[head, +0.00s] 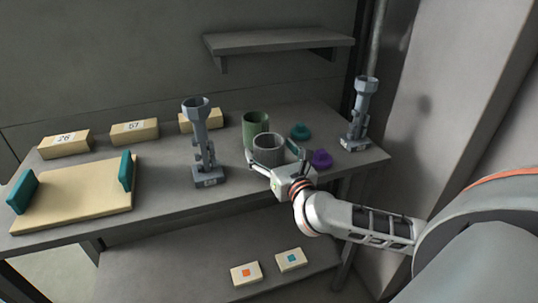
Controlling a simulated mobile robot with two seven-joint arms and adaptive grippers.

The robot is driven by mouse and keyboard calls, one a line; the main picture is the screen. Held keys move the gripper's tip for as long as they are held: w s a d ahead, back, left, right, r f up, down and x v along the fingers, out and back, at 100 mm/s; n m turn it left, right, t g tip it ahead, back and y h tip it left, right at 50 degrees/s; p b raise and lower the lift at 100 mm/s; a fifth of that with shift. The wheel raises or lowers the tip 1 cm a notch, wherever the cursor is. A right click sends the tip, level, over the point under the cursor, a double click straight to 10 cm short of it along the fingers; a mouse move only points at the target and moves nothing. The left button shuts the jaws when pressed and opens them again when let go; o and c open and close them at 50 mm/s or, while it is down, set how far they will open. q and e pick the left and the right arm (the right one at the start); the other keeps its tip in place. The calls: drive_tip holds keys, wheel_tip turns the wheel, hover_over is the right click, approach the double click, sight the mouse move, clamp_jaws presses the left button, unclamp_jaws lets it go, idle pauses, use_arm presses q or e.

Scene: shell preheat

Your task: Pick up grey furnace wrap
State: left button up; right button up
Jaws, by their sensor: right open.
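The grey furnace wrap (268,143) looks like an open-topped grey cylinder standing on the table, right of the middle of the head view. My right gripper (272,157) is open at its near side, with one finger toward its left and the other toward its right. The gripper hides the lower front of the wrap, and I cannot tell whether the fingers touch it. My left gripper is not in view.
A green cylinder (255,122) stands close behind the wrap. A teal piece (300,131) and a purple piece (321,159) lie to its right. Grey stands rise at left (200,140) and right (360,115). A tan board (80,195) with teal handles lies at left.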

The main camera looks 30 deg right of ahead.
drive_tip(key=shift+w+d, duration=0.1)
drive_tip(key=shift+w, duration=0.45)
drive_tip(key=c, duration=1.2)
drive_tip(key=shift+r, duration=0.15)
